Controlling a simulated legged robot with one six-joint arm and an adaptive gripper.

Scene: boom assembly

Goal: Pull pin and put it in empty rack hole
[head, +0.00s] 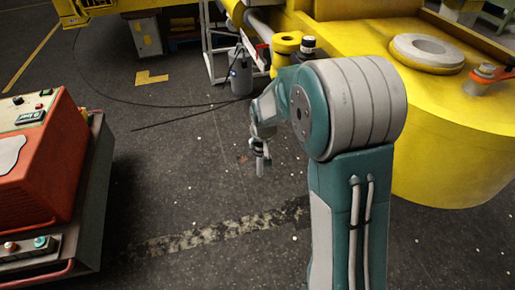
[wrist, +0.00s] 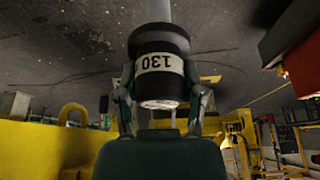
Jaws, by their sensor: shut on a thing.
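My gripper (head: 261,148) hangs over the dark floor in the middle of the head view. It is shut on a pin (head: 260,169), whose pale grey shaft points down below the fingers. In the wrist view, my gripper's fingers (wrist: 162,98) close on both sides of the pin's black head (wrist: 161,42). The head carries a pale band marked "130", upside down. The pin's grey shaft runs out of the top of that view. The pin is clear of the yellow boom part (head: 440,140). I cannot make out an empty rack hole for certain.
An orange machine (head: 35,165) stands at the left. A yellow collar with a black-topped piece (head: 308,44), a grey ring (head: 427,52) and a red-handled piece (head: 490,73) lie toward the right. A grey cylinder (head: 241,76) stands behind. Open floor (head: 190,190) lies between.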

